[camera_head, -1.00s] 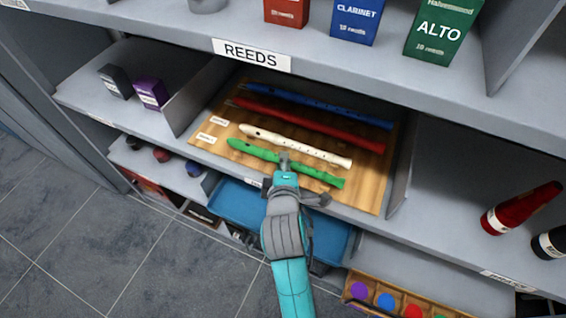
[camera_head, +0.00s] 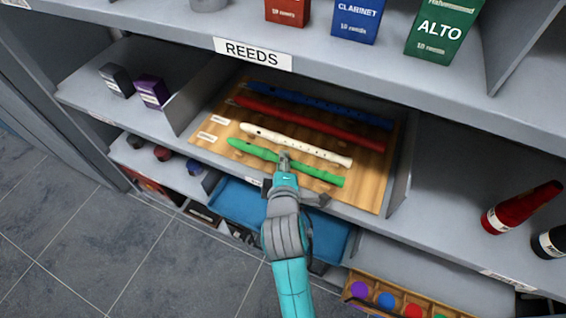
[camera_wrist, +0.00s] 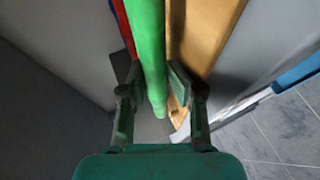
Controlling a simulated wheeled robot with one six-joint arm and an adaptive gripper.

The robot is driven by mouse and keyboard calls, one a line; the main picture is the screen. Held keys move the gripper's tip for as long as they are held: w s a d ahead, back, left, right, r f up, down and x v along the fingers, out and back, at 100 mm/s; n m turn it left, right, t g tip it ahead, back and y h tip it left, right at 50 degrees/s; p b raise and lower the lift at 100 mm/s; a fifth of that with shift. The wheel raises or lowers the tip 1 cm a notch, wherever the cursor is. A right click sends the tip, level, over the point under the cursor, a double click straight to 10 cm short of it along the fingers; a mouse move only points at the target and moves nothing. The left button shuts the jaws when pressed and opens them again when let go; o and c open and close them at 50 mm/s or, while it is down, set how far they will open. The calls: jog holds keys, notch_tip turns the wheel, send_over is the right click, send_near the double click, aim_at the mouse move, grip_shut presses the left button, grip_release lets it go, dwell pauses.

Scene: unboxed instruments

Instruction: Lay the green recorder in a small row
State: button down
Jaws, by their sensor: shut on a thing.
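The green recorder (camera_head: 318,174) lies at the front of a wooden board (camera_head: 372,190) on the middle shelf, next to the white recorder (camera_head: 300,146) and roughly in line with it. Behind these are a red recorder (camera_head: 310,124) and a blue recorder (camera_head: 322,105). My gripper (camera_head: 285,160) is at the middle of the green recorder, shut on it. In the wrist view the green recorder (camera_wrist: 149,50) runs between the two fingers of my gripper (camera_wrist: 157,92). I cannot tell whether it touches the board.
Grey dividers (camera_head: 200,95) bound the board's bay on both sides. The shelf above, labelled REEDS (camera_head: 252,54), overhangs the recorders.

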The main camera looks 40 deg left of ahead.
jog(key=c, duration=0.8)
grip_release()
jog(key=shift+s+f+g, duration=0.2)
jog(key=shift+f+g, duration=0.1)
jog(key=shift+f, duration=0.85)
jog(key=shift+o, duration=0.2)
jog(key=shift+d, duration=0.1)
jog(key=shift+s, duration=0.15)
jog(key=shift+o, duration=0.2)
jog(key=r+v, duration=0.1)
jog(key=v, duration=0.5)
jog(key=shift+r, duration=0.35)
jog(key=shift+s+d+r, duration=0.4)
jog(key=shift+s+r, duration=0.1)
